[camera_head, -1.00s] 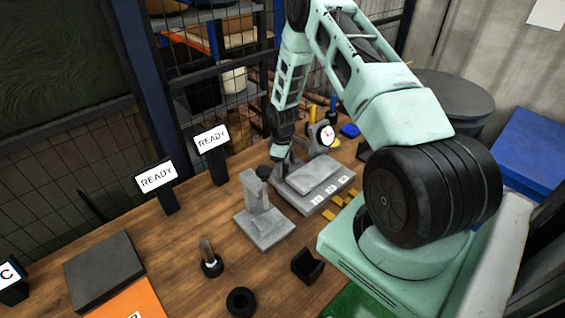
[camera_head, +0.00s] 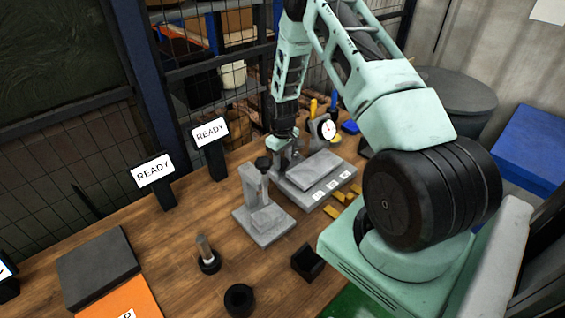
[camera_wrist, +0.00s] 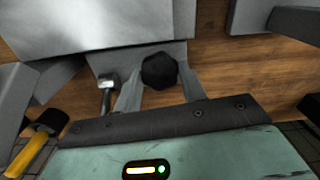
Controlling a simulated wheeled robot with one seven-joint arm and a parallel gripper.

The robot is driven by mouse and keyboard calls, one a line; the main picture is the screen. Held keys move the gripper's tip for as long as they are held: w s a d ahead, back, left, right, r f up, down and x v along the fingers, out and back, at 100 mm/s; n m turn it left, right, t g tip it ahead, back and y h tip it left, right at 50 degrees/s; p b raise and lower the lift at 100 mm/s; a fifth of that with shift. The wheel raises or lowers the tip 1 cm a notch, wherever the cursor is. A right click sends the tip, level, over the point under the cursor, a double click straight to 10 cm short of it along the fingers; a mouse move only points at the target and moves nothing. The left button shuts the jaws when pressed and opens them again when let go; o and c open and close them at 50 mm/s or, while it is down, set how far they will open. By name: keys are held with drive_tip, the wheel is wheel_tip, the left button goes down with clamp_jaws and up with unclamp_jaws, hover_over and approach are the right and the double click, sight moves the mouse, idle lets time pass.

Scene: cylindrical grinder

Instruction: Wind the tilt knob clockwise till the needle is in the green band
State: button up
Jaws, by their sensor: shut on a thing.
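The tilt knob (camera_wrist: 160,70) is black and faceted. In the wrist view it sits between the two fingers of my gripper (camera_wrist: 159,88), which is shut on it, beside the grey plate (camera_wrist: 100,22). In the head view my gripper (camera_head: 283,157) points down at the left end of the grey fixture (camera_head: 318,178); the knob is not clear there. A round dial gauge (camera_head: 328,130) with a white face stands behind the fixture. Its needle and any green band are too small to read.
A grey stand (camera_head: 262,215) is close in front of the fixture. Two READY signs (camera_head: 153,170) stand at the back. A post on a round black base (camera_head: 208,262), a black ring (camera_head: 239,299) and a black holder (camera_head: 307,263) are nearer. A yellow-handled tool (camera_wrist: 35,145) shows at lower left.

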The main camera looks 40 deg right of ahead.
sight(283, 161)
drive_tip(key=o, duration=1)
drive_tip(key=shift+r, duration=0.15)
wheel_tip(283, 161, up, 17)
drive_tip(key=b, duration=0.4)
drive_tip(key=shift+r, duration=0.1)
